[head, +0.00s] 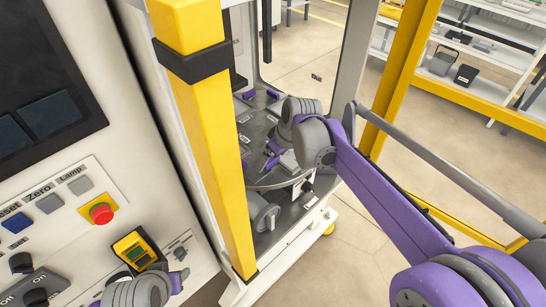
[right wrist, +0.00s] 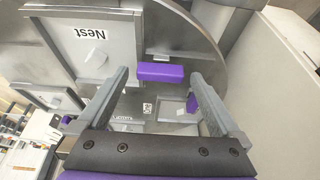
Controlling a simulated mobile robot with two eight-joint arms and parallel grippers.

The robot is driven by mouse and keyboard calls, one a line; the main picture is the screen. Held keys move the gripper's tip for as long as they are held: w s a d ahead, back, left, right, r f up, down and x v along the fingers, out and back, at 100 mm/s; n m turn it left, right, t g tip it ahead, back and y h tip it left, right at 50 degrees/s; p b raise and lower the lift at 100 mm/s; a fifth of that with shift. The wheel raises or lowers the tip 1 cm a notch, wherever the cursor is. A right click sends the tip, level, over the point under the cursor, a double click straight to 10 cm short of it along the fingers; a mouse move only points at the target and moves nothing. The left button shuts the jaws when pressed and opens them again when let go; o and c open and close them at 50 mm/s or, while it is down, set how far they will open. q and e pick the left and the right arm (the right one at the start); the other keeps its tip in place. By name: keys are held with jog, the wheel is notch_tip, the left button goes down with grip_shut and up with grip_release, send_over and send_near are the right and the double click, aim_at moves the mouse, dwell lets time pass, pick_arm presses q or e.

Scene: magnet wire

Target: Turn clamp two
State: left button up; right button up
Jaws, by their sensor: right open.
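In the right wrist view, a purple clamp handle (right wrist: 161,72) lies across the space between the two fingertips of my right gripper (right wrist: 160,80). The gripper is open, and I see no contact with the handle. A second purple piece (right wrist: 191,103) shows lower down, between the fingers. Small labels near it are too small to read surely, so I cannot tell which clamp is number two. In the head view my right gripper (head: 276,158) is inside the machine, low over the round grey plate (head: 284,180), partly hidden by its own wrist.
A plate marked "Nest" (right wrist: 92,45) is beside the handle. A yellow post (head: 205,130) stands left of my right arm, and a yellow frame (head: 398,70) stands to its right. The control panel with a red button (head: 102,213) is at left. Purple pieces (head: 249,94) sit farther back.

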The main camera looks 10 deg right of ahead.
jog(key=c, duration=1.3)
jog(key=shift+m, duration=0.3)
jog(key=m+h, duration=0.1)
jog(key=m, duration=0.2)
jog(key=shift+a+t, duration=0.15)
jog(key=shift+t, duration=0.25)
jog(key=m+h, duration=0.2)
jog(key=m, duration=0.2)
jog(key=shift+a+m, duration=0.15)
jog(key=shift+m, duration=0.25)
jog(key=m+h, duration=0.1)
jog(key=m, duration=0.3)
jog(key=shift+a+m+h, duration=0.1)
jog(key=shift+m+h, duration=0.2)
jog(key=shift+h, duration=0.1)
jog(key=m+g, duration=0.1)
jog(key=m, duration=0.1)
jog(key=m+h+p, duration=0.1)
jog(key=m, duration=0.1)
jog(key=shift+w+m+g, duration=0.1)
jog(key=shift+m+g, duration=0.3)
jog(key=o, duration=1.3)
